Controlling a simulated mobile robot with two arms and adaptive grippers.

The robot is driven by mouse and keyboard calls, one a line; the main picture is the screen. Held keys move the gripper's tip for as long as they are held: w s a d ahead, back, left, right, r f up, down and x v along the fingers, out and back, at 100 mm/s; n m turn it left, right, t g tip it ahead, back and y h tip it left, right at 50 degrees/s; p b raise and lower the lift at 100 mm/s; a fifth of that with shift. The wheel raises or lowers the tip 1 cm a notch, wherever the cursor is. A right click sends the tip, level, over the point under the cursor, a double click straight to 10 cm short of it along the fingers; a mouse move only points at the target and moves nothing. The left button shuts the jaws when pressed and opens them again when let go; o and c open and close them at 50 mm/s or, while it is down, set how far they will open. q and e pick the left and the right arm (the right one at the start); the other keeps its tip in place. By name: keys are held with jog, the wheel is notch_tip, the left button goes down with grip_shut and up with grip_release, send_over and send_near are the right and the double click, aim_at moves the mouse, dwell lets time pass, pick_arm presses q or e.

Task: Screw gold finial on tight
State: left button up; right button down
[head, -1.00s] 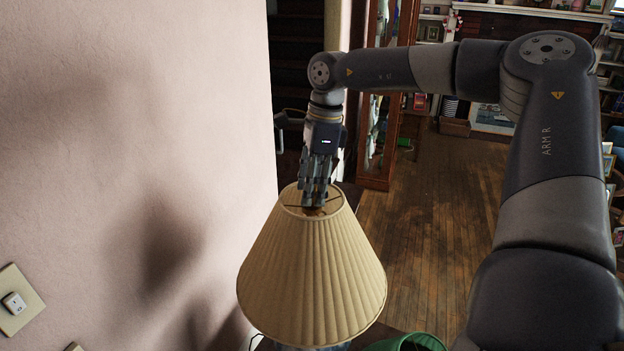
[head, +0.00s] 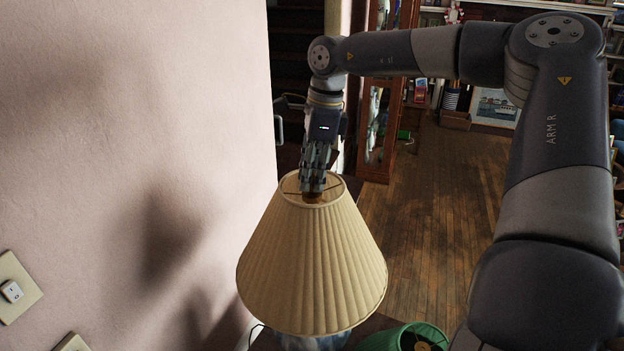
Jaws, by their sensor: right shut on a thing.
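A lamp with a pleated cream shade (head: 312,265) stands upright at the lower middle of the head view. My right gripper (head: 312,190) points down into the shade's open top, its fingers shut on the gold finial (head: 313,198) at the centre of the top ring. Only a small golden-brown part of the finial shows below the fingertips; the fingers hide the rest. My left gripper is not in view.
A green lampshade (head: 405,338) sits low beside the lamp, on a dark tabletop (head: 372,328). A pink wall (head: 130,130) with a switch plate (head: 15,288) is close on the left. A glass cabinet (head: 385,120) stands behind. Open wooden floor (head: 440,210) lies to the right.

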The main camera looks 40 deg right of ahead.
jog(key=m+b, duration=0.1)
jog(key=m, duration=0.1)
jog(key=m+b, duration=0.1)
jog(key=m, duration=0.1)
jog(key=shift+f+h, duration=0.2)
jog(key=shift+h, duration=0.1)
jog(key=m+b, duration=0.3)
jog(key=shift+m+t, duration=0.3)
jog(key=m+h+b, duration=0.1)
jog(key=m+b, duration=0.1)
jog(key=m, duration=0.1)
jog(key=shift+m, duration=0.4)
jog(key=m+b, duration=0.1)
jog(key=m, duration=0.3)
jog(key=shift+h+b, duration=0.3)
jog(key=shift+b, duration=0.1)
jog(key=shift+r+m, duration=0.15)
jog(key=shift+m, duration=1.05)
jog(key=m, duration=0.3)
jog(key=shift+w+g+h, duration=0.1)
jog(key=shift+g+h, duration=0.2)
jog(key=shift+g, duration=0.1)
jog(key=m+p, duration=0.1)
jog(key=m, duration=0.5)
jog(key=shift+g, duration=0.4)
